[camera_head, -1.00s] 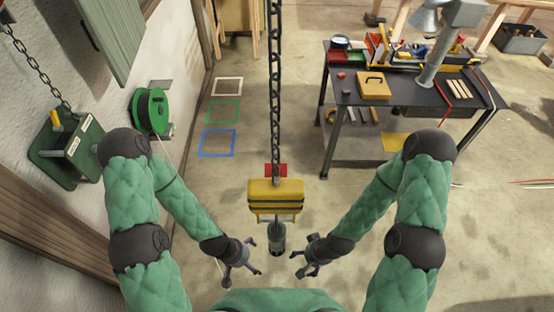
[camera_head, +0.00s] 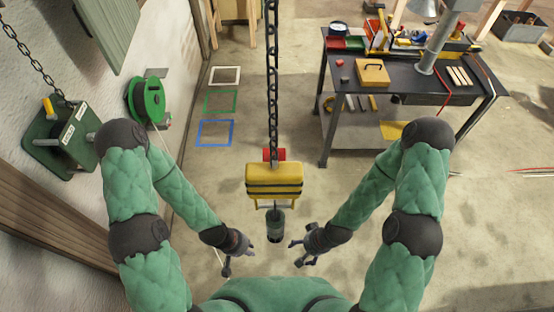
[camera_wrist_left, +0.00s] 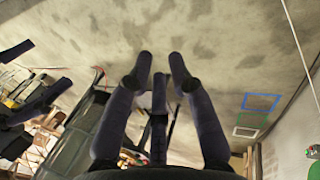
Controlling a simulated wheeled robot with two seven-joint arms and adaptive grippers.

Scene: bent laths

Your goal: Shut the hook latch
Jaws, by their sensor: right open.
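A yellow hook block (camera_head: 274,182) with black stripes hangs on a dark chain (camera_head: 272,90) in the middle of the head view. Below it is a dark green cylinder (camera_head: 275,222). The hook and its latch are too small and covered to make out. My left gripper (camera_head: 240,255) is open and empty, below and to the left of the cylinder. Its fingers, apart with nothing between them, also show in the left wrist view (camera_wrist_left: 161,62). My right gripper (camera_head: 300,248) is open and empty, below and to the right of the cylinder. Neither touches the block.
A dark workbench (camera_head: 400,80) with tools stands at the back right. A green reel (camera_head: 147,101) and a green wall bracket (camera_head: 62,140) are at the left wall. White, green and blue squares (camera_head: 215,133) mark the floor. The floor around the block is clear.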

